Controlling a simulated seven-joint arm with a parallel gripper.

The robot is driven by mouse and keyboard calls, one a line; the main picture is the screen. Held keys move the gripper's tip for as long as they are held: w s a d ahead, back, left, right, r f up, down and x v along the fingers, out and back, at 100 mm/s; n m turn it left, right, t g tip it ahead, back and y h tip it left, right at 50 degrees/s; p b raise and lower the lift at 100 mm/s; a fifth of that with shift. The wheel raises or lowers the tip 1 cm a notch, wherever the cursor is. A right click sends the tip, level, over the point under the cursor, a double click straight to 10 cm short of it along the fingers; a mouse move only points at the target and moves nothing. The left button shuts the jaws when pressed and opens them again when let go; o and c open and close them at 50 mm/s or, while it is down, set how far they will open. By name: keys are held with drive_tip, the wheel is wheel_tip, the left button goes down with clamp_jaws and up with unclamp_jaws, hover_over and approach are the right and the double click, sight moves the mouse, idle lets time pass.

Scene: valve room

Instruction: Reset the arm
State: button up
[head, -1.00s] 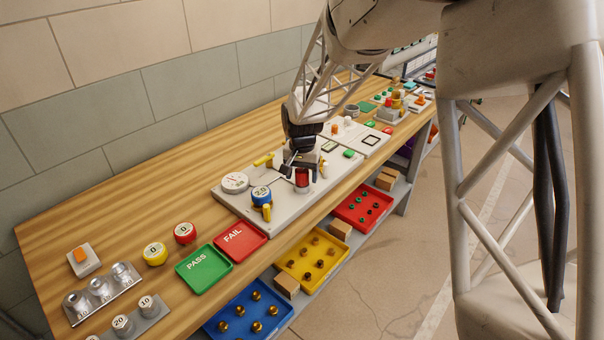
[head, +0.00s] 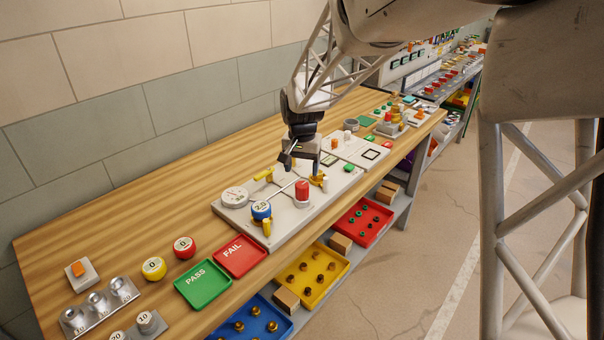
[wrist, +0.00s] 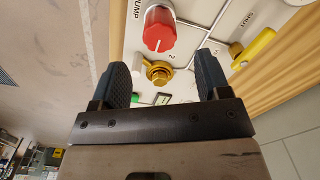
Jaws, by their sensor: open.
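My gripper (head: 301,164) hangs above the grey valve panel (head: 286,229), with its fingers apart and nothing between them. In the wrist view the open fingers (wrist: 163,72) stand either side of a brass fitting (wrist: 157,73) in the picture, apart from it. Beyond it is the red PUMP knob (wrist: 159,28), which also shows in the head view (head: 302,190). A yellow lever (wrist: 254,48) lies to the right in the wrist view.
A green PASS tray (head: 203,290) and red FAIL tray (head: 240,262) lie left of the panel. Red and yellow round gauges (head: 153,268) and metal weights stand farther left. Coloured part bins (head: 340,270) sit on the lower shelf. The wooden bench (head: 130,225) behind is largely clear.

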drive_tip(key=shift+r, duration=0.1)
idle(0.3)
drive_tip(key=shift+s+d+r, duration=0.3)
drive_tip(key=shift+s+r, duration=0.05)
drive_tip(key=shift+s, duration=0.15)
drive_tip(key=s+d+r+n+t, duration=0.1)
drive_tip(key=s+d+r, duration=0.3)
drive_tip(key=s, duration=0.4)
drive_tip(key=s+d+r, duration=0.3)
drive_tip(key=s+r, duration=0.1)
drive_tip(key=s, duration=0.4)
drive_tip(key=s+d+n, duration=0.1)
drive_tip(key=s+d, duration=0.1)
drive_tip(key=s, duration=0.8)
drive_tip(key=s+d+n+t, duration=0.1)
drive_tip(key=s+d, duration=0.2)
drive_tip(key=s, duration=0.8)
drive_tip(key=shift+s+d+r+t, duration=0.15)
drive_tip(key=shift+s+d+t, duration=0.15)
idle(2.7)
